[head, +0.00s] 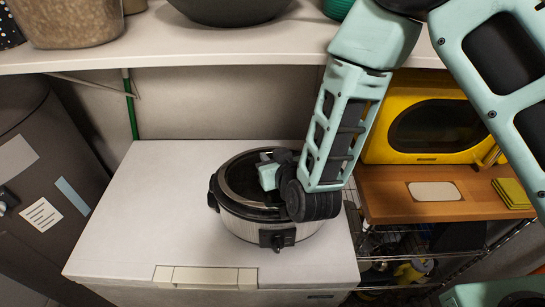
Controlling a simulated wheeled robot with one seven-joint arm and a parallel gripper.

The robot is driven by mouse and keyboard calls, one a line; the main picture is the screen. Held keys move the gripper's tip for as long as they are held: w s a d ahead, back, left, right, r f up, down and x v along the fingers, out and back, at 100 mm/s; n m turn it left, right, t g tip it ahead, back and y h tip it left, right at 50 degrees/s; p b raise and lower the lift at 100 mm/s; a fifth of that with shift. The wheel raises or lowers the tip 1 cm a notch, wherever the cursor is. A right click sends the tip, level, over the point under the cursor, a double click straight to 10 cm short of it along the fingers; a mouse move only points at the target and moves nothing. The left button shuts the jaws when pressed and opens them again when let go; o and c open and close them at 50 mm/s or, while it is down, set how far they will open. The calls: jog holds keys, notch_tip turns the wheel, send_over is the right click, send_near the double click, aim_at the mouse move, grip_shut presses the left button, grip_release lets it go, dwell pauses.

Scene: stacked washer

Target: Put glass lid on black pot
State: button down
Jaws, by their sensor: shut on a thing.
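The pot (240,226), a slow cooker with a silver body, black rim, side handle and front control knob, stands upright on the white chest top. The round glass lid (239,172), dark and see-through with a thin rim, is over the pot's mouth. I cannot tell whether it rests on the rim or is held just above it. My gripper (268,182) points down over the lid's middle and is shut on it. My wrist hides the right part of the lid and pot, and the fingertips are mostly hidden.
The white chest top (140,210) is clear left of the pot. A shelf (200,54) with bowls runs above. At right, a yellow microwave-like box (425,130) stands on a wooden board (385,194) over a wire rack. A grey bin (50,150) stands at left.

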jog(key=shift+f+b, duration=0.35)
jog(key=shift+b, duration=0.2)
jog(key=c, duration=1.1)
grip_release()
jog(key=shift+c, duration=0.2)
